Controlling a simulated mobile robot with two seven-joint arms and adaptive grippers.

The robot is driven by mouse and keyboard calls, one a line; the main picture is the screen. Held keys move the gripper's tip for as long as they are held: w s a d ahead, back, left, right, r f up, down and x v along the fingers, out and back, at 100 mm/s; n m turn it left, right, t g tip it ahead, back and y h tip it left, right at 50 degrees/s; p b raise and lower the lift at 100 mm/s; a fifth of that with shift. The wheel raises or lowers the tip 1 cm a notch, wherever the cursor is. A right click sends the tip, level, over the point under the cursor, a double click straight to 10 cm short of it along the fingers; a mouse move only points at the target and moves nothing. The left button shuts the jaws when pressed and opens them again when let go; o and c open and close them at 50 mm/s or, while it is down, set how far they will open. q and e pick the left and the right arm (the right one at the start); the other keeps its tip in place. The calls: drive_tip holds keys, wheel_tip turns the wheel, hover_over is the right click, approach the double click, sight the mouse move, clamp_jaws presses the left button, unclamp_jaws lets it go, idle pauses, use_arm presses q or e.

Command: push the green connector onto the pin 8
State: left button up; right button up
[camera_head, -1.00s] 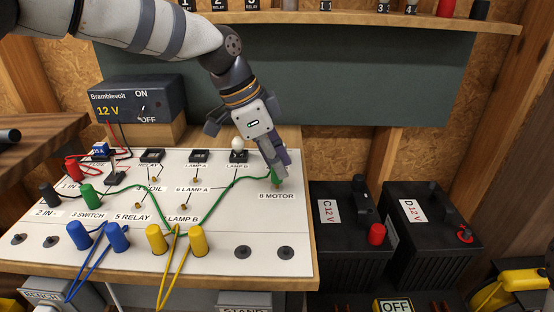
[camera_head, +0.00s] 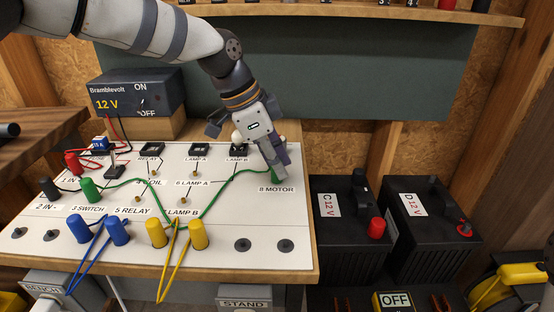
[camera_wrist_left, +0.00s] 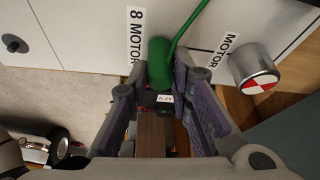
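The green connector (camera_head: 279,173) stands at the 8 MOTOR label (camera_head: 276,189) near the board's right edge. My left gripper (camera_head: 274,166) reaches down over it, its fingers on both sides. In the left wrist view the green connector (camera_wrist_left: 159,60) sits between the fingertips of my left gripper (camera_wrist_left: 160,80), which appear closed on it. Its green wire runs off toward the upper right there. Pin 8 is hidden under the connector, so how deeply it sits cannot be told. My right gripper is not in view.
Another green connector (camera_head: 90,190) sits at 3 SWITCH. Blue connectors (camera_head: 78,229) and yellow connectors (camera_head: 157,234) stand along the board's front (camera_head: 205,258). A silver cylinder with a red-and-white end (camera_wrist_left: 252,70) is beside the gripper. Black batteries (camera_head: 346,247) stand right of the board.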

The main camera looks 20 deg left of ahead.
use_arm(q)
drive_tip(key=o, duration=0.4)
drive_tip(key=shift+c, duration=0.2)
drive_tip(key=v, duration=1.2)
